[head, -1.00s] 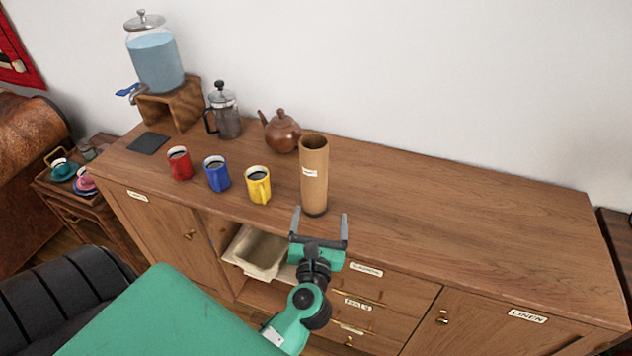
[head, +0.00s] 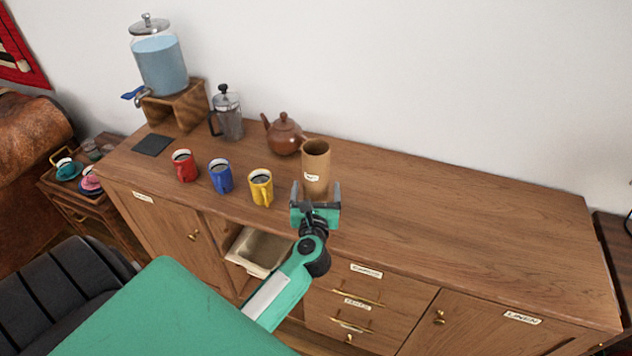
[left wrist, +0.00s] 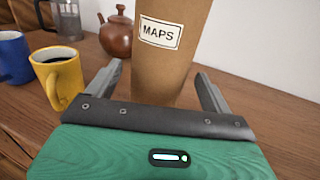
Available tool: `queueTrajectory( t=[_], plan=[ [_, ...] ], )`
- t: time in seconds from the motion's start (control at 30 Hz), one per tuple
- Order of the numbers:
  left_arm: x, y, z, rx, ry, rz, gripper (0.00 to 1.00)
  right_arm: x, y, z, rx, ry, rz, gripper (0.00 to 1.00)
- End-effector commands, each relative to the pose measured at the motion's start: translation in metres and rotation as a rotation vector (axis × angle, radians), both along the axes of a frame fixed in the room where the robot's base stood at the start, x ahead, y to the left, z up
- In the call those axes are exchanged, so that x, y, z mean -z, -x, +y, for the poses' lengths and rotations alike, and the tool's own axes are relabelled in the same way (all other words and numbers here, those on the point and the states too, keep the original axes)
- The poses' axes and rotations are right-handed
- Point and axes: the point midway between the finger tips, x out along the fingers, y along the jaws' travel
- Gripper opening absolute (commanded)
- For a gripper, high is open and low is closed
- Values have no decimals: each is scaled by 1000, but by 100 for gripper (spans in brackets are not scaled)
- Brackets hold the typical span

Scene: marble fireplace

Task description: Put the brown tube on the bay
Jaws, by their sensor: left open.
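The brown tube (head: 316,160) stands upright on the wooden sideboard top, to the right of the yellow mug. In the left wrist view the tube (left wrist: 165,75) carries a label reading MAPS. My left gripper (head: 315,190) is open, with its fingers on either side of the tube's lower part; the wrist view shows the tube between the fingertips (left wrist: 160,82), with gaps beside it. The tube's base is hidden behind the gripper. I cannot tell which part is the bay; an open compartment with a pale tray (head: 262,247) shows in the sideboard front. My right gripper is not in view.
A yellow mug (head: 260,187), blue mug (head: 220,177) and red mug (head: 184,165) stand left of the tube. A brown teapot (head: 284,134), French press (head: 227,113) and drink dispenser (head: 160,62) stand behind. The sideboard top (head: 450,215) is clear to the right.

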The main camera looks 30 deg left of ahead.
Motion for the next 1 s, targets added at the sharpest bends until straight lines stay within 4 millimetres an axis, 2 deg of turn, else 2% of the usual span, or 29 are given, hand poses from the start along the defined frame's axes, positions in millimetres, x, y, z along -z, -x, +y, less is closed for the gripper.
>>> queueTrajectory(
  t=[0.03, 0.2, 0.47, 0.7, 0.73, 1.0],
  plan=[
    [-4, -7, 6, 0, -4, 0, 84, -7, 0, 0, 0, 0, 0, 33],
    [-1, -22, 15, 0, -2, 1, 84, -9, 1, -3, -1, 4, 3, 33],
    [0, -24, 16, 0, -1, 1, 84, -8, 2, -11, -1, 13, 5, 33],
    [0, -24, 16, 0, -1, 1, 37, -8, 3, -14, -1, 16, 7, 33],
    [0, -24, 16, 0, -1, 1, 34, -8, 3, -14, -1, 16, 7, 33],
    [-2, -24, 16, 0, -1, -1, 34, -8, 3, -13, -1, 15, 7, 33]
  ],
)
